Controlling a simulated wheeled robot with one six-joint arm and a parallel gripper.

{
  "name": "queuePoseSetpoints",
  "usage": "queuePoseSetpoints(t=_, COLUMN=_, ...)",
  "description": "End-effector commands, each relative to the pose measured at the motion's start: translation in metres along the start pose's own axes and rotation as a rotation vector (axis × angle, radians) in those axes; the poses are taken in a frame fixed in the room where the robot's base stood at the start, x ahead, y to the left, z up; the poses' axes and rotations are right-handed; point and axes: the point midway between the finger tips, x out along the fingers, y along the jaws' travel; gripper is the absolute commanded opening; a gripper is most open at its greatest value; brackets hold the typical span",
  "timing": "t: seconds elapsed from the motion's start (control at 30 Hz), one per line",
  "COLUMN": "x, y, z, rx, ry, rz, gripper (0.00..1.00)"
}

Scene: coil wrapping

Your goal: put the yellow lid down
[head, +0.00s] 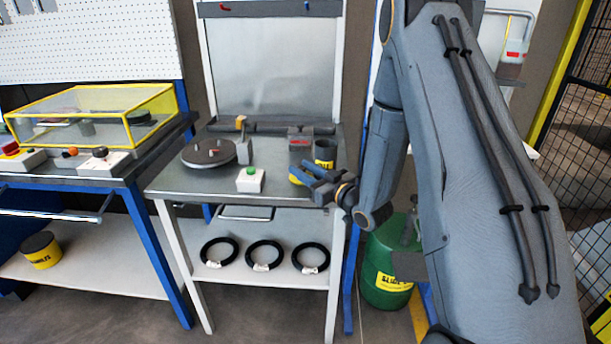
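A clear box-shaped lid with a yellow frame (152,101) is on the left table. It looks lowered over the tabletop, with small dark parts showing through its panels. My gripper (300,178) is far to the right of it, low over the front right of the middle table and pointing left.
The middle table (180,183) bears a dark round disc (209,153), a green button box (250,180) and a black cup (325,153). Button boxes (101,162) stand before the lid. Black coils (265,255) lie on the shelf below. A green drum (388,268) stands right.

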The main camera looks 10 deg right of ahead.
Motion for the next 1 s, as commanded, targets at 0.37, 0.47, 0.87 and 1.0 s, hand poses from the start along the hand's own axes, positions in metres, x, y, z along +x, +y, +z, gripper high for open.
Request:
queuePoseSetpoints(t=0.37, x=0.0106, y=-0.0006, z=0.0002, rx=0.0, ry=-0.001, rz=-0.001, gripper=0.29)
queuePoseSetpoints(t=0.47, x=0.0105, y=-0.0006, z=0.0002, rx=0.0, ry=-0.001, rz=-0.001, gripper=0.12)
queuePoseSetpoints(t=0.87, x=0.0103, y=-0.0005, z=-0.0015, rx=0.0, ry=0.0, rz=0.0, gripper=0.0)
queuePoseSetpoints(t=1.0, x=0.0105, y=-0.0004, z=-0.0085, rx=0.0, ry=0.001, rz=-0.001, gripper=0.0)
